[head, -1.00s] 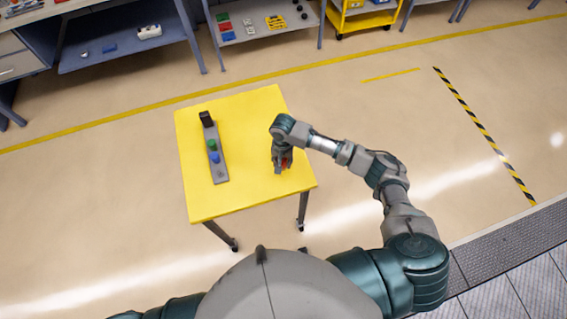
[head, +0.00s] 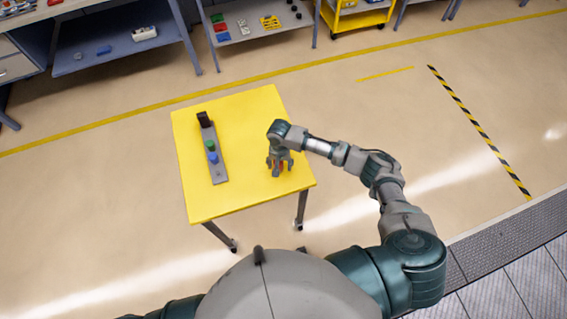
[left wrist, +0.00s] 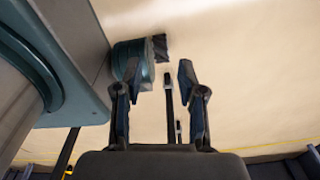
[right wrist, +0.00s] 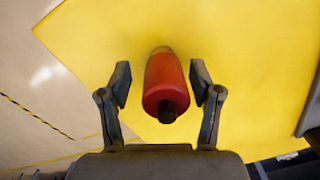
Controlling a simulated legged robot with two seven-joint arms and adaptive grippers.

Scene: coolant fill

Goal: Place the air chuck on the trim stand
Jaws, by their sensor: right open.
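A red cylindrical piece with a dark tip, apparently the air chuck (right wrist: 166,88), is at the yellow table's right part. In the right wrist view it lies between the two fingers of my right gripper (right wrist: 160,88), with a gap on each side. In the head view my right gripper (head: 279,166) is open over it and mostly hides it. A grey strip, apparently the trim stand (head: 217,168), lies on the table's left part, bearing a black block (head: 204,119), a green piece (head: 210,145) and a blue piece (head: 213,157). My left gripper (left wrist: 156,90) is open and empty.
The yellow table (head: 245,115) is bare between the grey strip and my right gripper. Shelves with small parts (head: 245,28) and a yellow cart (head: 358,18) stand at the back. The floor around the table is clear.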

